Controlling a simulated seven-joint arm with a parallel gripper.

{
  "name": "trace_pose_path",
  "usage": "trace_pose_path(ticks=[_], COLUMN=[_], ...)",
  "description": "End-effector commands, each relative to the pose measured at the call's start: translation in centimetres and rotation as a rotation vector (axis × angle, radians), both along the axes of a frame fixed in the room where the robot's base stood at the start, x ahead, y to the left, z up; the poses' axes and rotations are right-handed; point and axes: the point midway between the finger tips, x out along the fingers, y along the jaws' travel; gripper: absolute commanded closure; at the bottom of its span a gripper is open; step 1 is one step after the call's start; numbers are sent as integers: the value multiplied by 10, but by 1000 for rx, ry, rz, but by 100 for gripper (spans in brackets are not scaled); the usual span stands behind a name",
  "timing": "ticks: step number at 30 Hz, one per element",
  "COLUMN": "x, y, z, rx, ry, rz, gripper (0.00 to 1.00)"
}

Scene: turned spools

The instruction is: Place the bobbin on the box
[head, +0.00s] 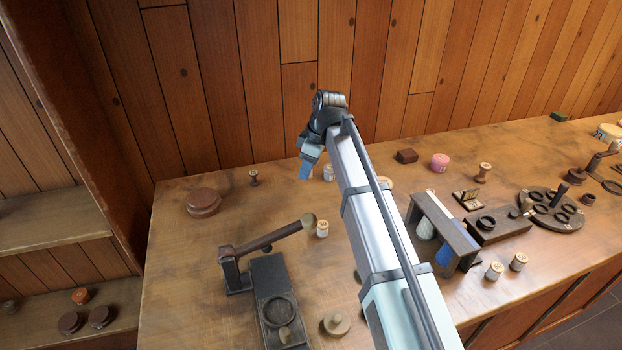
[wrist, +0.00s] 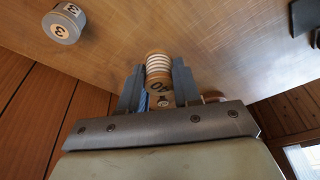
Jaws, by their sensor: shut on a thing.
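My gripper (head: 306,170) is over the back part of the bench, left of the arm's upper end. In the wrist view its two fingers (wrist: 157,88) are shut on a bobbin (wrist: 158,62) with pale wooden ends and white and tan bands. A dark number shows on its near end. In the head view the held bobbin cannot be made out clearly. A small dark brown block-like box (head: 406,156) stands at the back of the bench, right of the arm. A round, dark wooden lidded box (head: 203,203) stands at the back left.
A pale cylinder marked 3 (wrist: 64,23) is near the gripper in the wrist view. A wooden-handled lever device (head: 270,240) stands at the front left. A pink spool (head: 440,162), a dark rack (head: 440,235) and several spools stand to the right.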

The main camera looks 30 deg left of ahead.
Motion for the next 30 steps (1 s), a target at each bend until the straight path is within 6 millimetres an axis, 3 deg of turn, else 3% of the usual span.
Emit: trace_pose_path(ticks=[5, 8, 15, 21, 26, 30], x=[13, 30, 83, 117, 131, 127], y=[-13, -33, -102, -155, -185, -185], z=[11, 15, 31, 47, 59, 58], rx=[0, 0, 0, 1, 1, 2], ry=[0, -1, 0, -2, 0, 0], rz=[-24, -56, -166, -248, -309, -372], gripper=[96, 96, 96, 96, 96, 96])
